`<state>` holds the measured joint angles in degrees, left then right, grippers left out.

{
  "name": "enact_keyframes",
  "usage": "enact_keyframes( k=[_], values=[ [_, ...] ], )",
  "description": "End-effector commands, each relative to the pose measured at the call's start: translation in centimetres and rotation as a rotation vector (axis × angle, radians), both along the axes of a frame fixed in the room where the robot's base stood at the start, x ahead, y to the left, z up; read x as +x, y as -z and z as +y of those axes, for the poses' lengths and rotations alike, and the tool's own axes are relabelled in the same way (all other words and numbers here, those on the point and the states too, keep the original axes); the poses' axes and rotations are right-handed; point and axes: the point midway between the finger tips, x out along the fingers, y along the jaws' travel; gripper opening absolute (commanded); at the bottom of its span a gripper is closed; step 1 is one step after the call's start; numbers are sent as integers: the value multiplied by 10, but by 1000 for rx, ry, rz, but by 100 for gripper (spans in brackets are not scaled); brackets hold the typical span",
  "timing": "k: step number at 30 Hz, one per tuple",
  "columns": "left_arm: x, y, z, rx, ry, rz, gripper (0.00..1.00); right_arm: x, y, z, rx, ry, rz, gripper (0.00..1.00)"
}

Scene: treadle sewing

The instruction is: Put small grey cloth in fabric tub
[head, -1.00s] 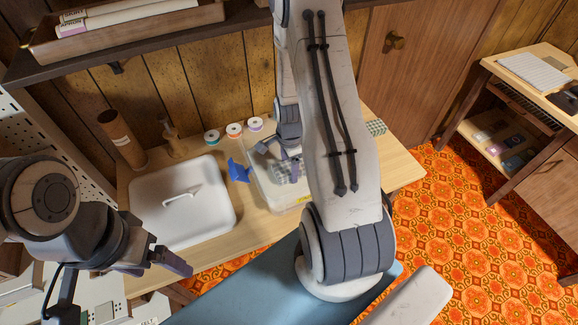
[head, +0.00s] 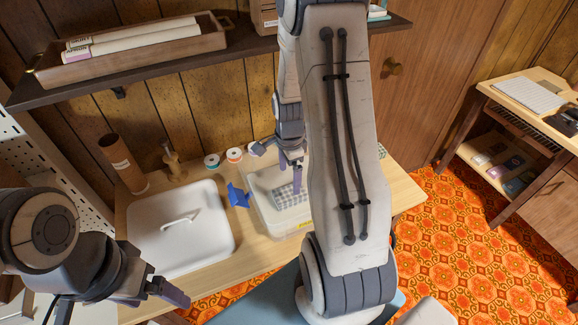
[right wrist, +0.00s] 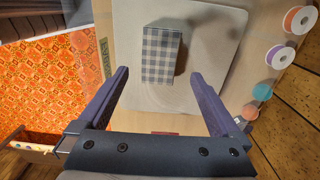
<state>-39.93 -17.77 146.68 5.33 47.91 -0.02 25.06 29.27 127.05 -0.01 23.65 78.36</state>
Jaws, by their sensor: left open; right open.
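The small grey cloth, a folded grey and white checked block (head: 291,197), lies inside the fabric tub (head: 262,205), a pale see-through box with a yellow label. In the right wrist view the cloth (right wrist: 160,55) rests on the tub's pale floor (right wrist: 215,60). My right gripper (head: 297,180) is open and empty just above the cloth, apart from it. Its two fingers (right wrist: 160,74) are spread wide in the wrist view. My left gripper (head: 176,297) is open and empty at the lower left, in front of the white lid. My right arm hides the tub's right side.
A white lid with a handle (head: 160,240) lies left of the tub, with a blue piece (head: 237,196) between them. Thread spools (head: 234,155), a cardboard tube (head: 120,162) and a small wooden item (head: 174,160) stand behind. A shelf (head: 140,78) overhangs the table.

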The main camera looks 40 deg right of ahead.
Motion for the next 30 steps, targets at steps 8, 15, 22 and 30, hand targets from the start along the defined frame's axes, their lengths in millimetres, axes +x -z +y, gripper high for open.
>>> enact_keyframes(
  k=[8,15,22,30],
  values=[
    [0,2,0,0,0,0,88,1,-37,0,-1,0,-2,100],
    [0,2,0,0,0,0,88,0,-41,0,0,0,0,100],
    [0,2,0,0,0,0,88,0,-38,0,0,0,2,100],
    [0,-1,0,0,0,0,88,-1,-1,0,4,0,6,100]
  ],
)
